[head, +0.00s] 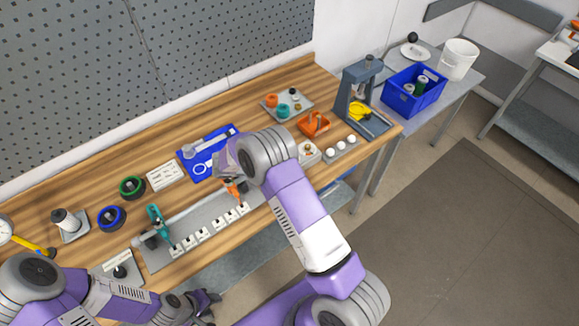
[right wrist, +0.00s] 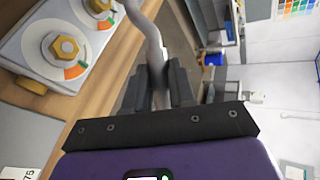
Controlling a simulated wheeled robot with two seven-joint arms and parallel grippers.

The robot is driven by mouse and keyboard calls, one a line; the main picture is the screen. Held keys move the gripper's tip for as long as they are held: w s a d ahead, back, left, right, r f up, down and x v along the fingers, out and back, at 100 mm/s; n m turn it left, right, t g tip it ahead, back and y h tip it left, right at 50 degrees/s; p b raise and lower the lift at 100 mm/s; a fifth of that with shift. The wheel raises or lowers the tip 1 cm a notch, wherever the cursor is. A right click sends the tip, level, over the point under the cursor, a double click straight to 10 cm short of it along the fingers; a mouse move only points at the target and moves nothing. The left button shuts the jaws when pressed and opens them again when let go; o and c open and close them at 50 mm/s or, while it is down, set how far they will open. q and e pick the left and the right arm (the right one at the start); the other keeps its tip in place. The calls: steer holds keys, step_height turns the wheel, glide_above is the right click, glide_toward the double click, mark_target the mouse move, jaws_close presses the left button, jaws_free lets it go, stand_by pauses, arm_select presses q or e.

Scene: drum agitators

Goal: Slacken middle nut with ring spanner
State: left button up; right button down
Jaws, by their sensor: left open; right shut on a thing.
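My right gripper (right wrist: 161,80) is shut on a silver spanner (right wrist: 153,38) in the right wrist view. The spanner's shaft runs up out of the frame, so its ring end is not seen. To the left is a pale plate (right wrist: 27,55) with a brass hex nut (right wrist: 66,48) over an orange and green scale. Another nut (right wrist: 98,5) is cut off at the top edge; I cannot tell which is the middle one. The spanner is apart from both visible nuts. My left gripper (head: 207,306) is open and empty, near the front edge.
A grey rail fixture (head: 155,262) with white labels lies along the bench front. A blue tool tray (head: 190,172), an orange tray (head: 314,124) and a grey press (head: 352,95) stand behind or beside. A blue crate (head: 405,102) sits on the side table.

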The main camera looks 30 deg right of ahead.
steer(key=shift+w+a+f+m+g+y+b, duration=0.25)
steer(key=shift+f+m+g+b, duration=0.2)
steer(key=shift+b, duration=0.3)
steer(key=shift+w+a+f+m+g+b, duration=0.2)
steer(key=shift+w+f+m+g+b, duration=0.2)
steer(key=shift+b, duration=0.3)
steer(key=shift+w+a+f+m+g+y+b, duration=0.15)
steer(key=shift+w+a+f+m+g+b, duration=0.2)
steer(key=shift+b, duration=0.4)
steer(key=shift+s+f+b, duration=0.1)
steer(key=shift+f+b, duration=0.85)
steer(key=shift+f, duration=0.35)
steer(key=shift+s+d+r, duration=0.1)
steer(key=shift+d, duration=0.05)
stand_by(0.6)
